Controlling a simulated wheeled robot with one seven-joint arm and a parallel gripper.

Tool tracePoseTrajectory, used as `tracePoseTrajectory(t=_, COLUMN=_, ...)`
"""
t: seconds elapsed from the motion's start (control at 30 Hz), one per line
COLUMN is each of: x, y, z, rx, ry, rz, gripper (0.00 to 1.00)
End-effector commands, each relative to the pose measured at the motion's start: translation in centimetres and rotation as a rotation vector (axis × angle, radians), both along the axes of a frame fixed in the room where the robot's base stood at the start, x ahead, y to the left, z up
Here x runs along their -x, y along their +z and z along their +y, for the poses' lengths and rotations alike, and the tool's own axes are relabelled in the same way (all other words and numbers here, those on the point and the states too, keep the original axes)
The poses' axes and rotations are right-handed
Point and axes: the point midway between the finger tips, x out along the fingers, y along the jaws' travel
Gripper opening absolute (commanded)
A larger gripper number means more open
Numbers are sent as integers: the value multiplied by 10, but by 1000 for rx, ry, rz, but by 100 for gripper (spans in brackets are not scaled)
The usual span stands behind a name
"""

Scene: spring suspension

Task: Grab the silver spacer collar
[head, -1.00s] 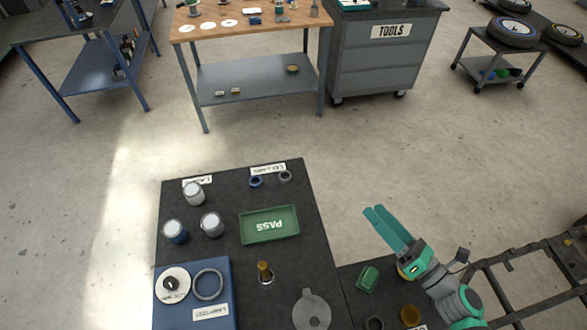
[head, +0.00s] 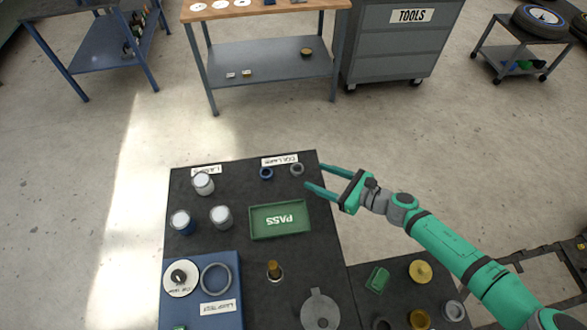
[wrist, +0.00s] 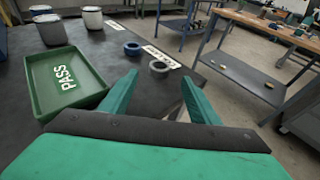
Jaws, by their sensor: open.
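The silver spacer collar (head: 297,170) is a small grey ring lying flat near the back right corner of the dark bench top. In the wrist view the silver collar (wrist: 159,69) lies ahead of the fingertips, roughly between their lines. A blue collar (head: 266,173) lies just left of it, and it also shows in the wrist view (wrist: 133,48). A white label (head: 280,160) lies behind both rings. My gripper (head: 314,178) is open and empty, with its teal fingers pointing left at the bench's right edge, close to the silver collar. The fingers do not touch the collar.
A green PASS tray (head: 280,220) sits left of and in front of my gripper. Several lidded jars, one of them (head: 221,216), stand further left. A brass-topped post (head: 273,270) rises nearer the front. Bare bench lies between the collars and the tray.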

Motion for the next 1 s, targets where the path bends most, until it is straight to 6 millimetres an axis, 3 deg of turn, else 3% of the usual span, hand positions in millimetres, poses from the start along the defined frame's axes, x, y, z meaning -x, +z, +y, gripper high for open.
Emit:
tracePoseTrajectory(t=0.27, x=-10, y=-5, z=17, rx=-1, ry=-1, rz=2, gripper=56)
tracePoseTrajectory(t=0.53, x=-28, y=-12, z=47, rx=-1, ry=2, rz=1, gripper=56)
tracePoseTrajectory(t=0.87, x=-33, y=-15, z=53, rx=0, ry=-1, rz=1, gripper=56)
tracePoseTrajectory(t=1.0, x=-33, y=-15, z=53, rx=0, ry=-1, rz=1, gripper=27)
